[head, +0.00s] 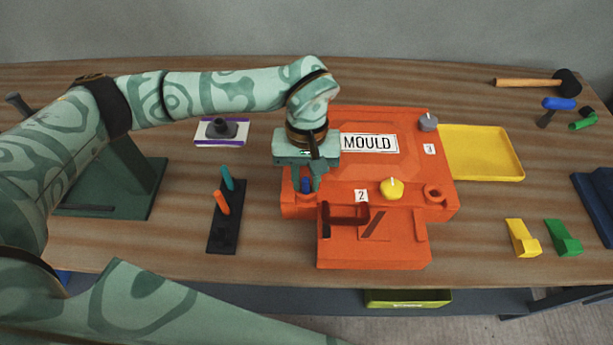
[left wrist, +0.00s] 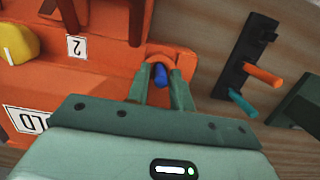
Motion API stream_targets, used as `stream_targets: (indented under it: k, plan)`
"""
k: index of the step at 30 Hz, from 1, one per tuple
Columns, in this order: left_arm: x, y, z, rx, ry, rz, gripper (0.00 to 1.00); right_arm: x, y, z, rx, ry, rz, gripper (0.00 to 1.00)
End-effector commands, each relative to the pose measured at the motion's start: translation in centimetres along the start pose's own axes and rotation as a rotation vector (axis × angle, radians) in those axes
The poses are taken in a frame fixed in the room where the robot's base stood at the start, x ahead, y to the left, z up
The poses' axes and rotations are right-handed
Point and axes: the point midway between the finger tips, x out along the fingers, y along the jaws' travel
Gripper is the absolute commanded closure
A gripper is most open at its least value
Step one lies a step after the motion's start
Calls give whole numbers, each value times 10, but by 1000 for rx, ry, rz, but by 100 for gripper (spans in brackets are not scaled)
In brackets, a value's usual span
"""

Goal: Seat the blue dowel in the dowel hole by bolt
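The blue dowel (head: 306,185) is upright between the fingers of my left gripper (head: 307,182), at the front left corner of the orange mould (head: 340,190). In the left wrist view the dowel (left wrist: 160,74) shows between the two fingertips (left wrist: 160,84), which look close against its sides. It stands at a round orange boss; how deep it sits in the hole is hidden. A second orange boss with an open hole (head: 436,193) is at the mould's right corner. My right gripper is not in view.
A yellow knob (head: 392,188) and a grey knob (head: 428,122) stand on the mould. A dark red handle (head: 345,214) is close by the left gripper. A black rack (head: 224,230) with orange and teal pegs lies left. A yellow tray (head: 482,153) is at right.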

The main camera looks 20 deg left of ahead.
Motion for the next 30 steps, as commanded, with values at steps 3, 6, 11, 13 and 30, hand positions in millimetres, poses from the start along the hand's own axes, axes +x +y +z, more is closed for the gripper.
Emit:
stream_targets:
  k: [3, 6, 11, 13, 30]
  plan:
    - [-21, 0, -1, 0, 7, 2, 78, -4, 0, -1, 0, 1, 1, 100]
    - [-44, 0, -1, -1, 8, 2, 78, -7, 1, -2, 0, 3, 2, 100]
    - [-82, 0, -1, -1, 8, 3, 78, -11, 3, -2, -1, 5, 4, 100]
    - [-94, 0, -1, -1, 6, 2, 78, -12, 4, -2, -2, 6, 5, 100]
    - [-117, 0, 0, -1, 1, 1, 78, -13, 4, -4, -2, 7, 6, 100]
